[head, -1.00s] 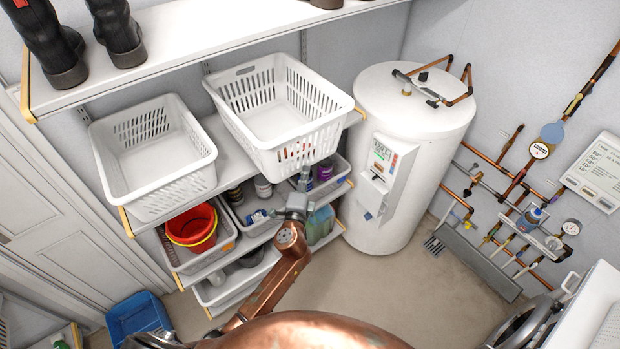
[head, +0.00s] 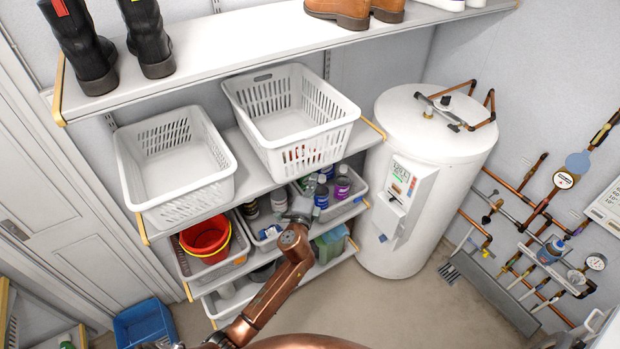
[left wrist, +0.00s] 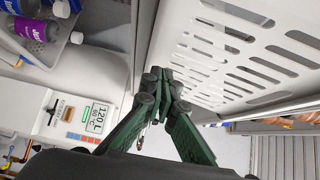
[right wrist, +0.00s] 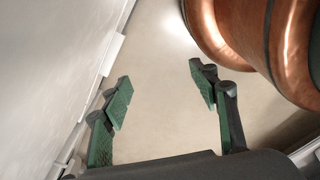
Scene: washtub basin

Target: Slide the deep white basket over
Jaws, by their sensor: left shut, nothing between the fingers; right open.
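Two white slotted baskets stand on the middle shelf; I cannot tell which is the deeper. The right basket (head: 279,150) stands towards the shelf's right end, and the left basket (head: 188,206) is beside it with a gap between. My left gripper (head: 298,212) is below the right basket's front side. In the left wrist view, its closed, empty fingers (left wrist: 166,82) are close to a slotted white wall (left wrist: 235,60); contact is unclear. My right gripper (right wrist: 160,92) is open and empty over bare floor and shows only in the right wrist view.
A white boiler (head: 432,150) stands just right of the shelves. The lower shelf holds bins with jars, bottles and a red bucket (head: 205,238). An upper shelf (head: 230,52) with boots and shoes hangs above the baskets. A blue tub (head: 146,324) is on the floor.

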